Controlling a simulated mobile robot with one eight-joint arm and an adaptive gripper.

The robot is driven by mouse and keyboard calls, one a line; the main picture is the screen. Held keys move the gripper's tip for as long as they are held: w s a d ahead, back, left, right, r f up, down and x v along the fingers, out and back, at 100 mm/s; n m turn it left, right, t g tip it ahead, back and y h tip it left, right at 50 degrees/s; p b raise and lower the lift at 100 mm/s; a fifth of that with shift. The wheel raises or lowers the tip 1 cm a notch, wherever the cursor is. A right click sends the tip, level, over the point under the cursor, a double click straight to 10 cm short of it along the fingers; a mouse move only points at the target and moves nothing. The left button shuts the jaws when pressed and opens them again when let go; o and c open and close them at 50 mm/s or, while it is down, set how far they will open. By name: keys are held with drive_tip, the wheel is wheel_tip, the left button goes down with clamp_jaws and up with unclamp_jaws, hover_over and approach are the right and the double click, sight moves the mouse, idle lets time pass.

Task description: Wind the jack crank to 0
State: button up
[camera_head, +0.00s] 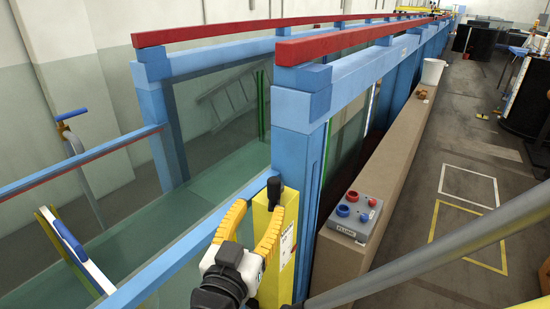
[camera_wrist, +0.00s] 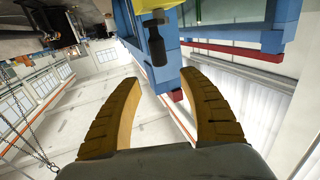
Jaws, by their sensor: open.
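The jack is a yellow upright post (camera_head: 265,228) with a white label strip, standing against the blue flume frame. A black crank handle (camera_head: 275,188) sticks up at its top; its dark rounded grip also shows in the wrist view (camera_wrist: 157,50). My gripper (camera_head: 258,210), with two yellow ribbed fingers, is open and empty in front of the post. In the wrist view the handle lies just beyond the gap between my fingertips (camera_wrist: 160,80), apart from them. No scale reading on the jack is legible.
A grey control box (camera_head: 356,215) with red and blue knobs sits on the tan ledge (camera_head: 395,150) to the right. The blue flume frame (camera_head: 300,105) with red rails rises behind the post. Floor with yellow and white markings (camera_head: 468,210) lies open at right.

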sight(272, 186)
drive_tip(key=b+x, duration=0.2)
drive_tip(key=x, duration=0.8)
drive_tip(key=shift+w+d, duration=0.15)
drive_tip(key=shift+w, duration=0.2)
clamp_jaws()
